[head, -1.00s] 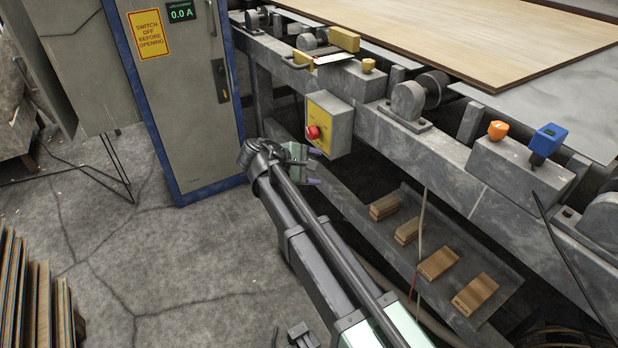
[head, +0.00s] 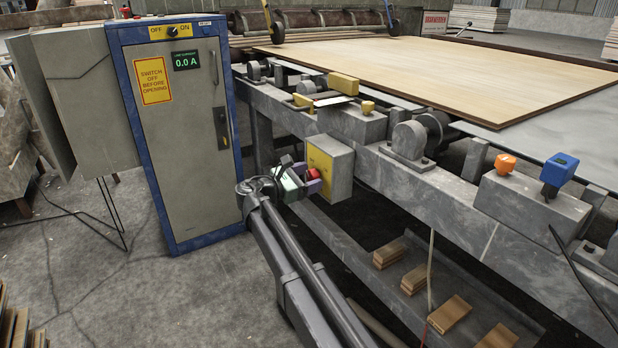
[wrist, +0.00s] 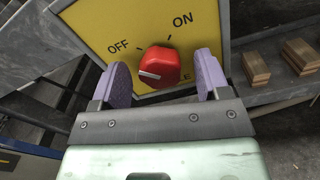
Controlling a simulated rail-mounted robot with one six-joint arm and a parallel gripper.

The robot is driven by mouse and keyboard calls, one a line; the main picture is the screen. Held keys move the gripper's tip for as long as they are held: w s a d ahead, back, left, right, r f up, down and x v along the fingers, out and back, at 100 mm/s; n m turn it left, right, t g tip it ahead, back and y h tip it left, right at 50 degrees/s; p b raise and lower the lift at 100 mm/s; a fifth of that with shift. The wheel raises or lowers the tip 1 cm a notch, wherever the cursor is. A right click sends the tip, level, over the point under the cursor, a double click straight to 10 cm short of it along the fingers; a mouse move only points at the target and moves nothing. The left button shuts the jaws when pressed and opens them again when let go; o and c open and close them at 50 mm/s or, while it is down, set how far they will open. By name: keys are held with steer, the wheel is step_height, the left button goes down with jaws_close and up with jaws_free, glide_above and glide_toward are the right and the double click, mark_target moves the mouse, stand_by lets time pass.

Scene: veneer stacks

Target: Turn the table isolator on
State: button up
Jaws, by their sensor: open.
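The table isolator is a grey box with a yellow face (head: 320,160) on the side of the table frame. Its yellow face (wrist: 95,30) fills the upper wrist view, with OFF at left and ON at upper right. The red knob (wrist: 160,64) sits between my fingers, its white mark pointing left, on the OFF side. My gripper (wrist: 163,76) is open, with one purple finger on each side of the knob and gaps showing. In the head view my gripper (head: 301,183) is at the box's face, partly covering the red knob (head: 313,174).
A blue-edged grey cabinet (head: 190,150) with its own OFF/ON switch (head: 173,31) and a 0.0 A display stands at left. The table (head: 440,75) carries a veneer sheet. Orange (head: 505,163) and blue (head: 559,172) controls sit at right. Wood blocks (head: 449,314) lie on the lower shelf.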

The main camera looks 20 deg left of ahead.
steer(key=shift+w+d, duration=0.15)
steer(key=shift+w, duration=0.05)
steer(key=c, duration=0.9)
steer(key=shift+m, duration=0.4)
steer(key=m, duration=0.3)
steer(key=shift+m, duration=0.3)
steer(key=m, duration=0.9)
steer(key=shift+m, duration=2.3)
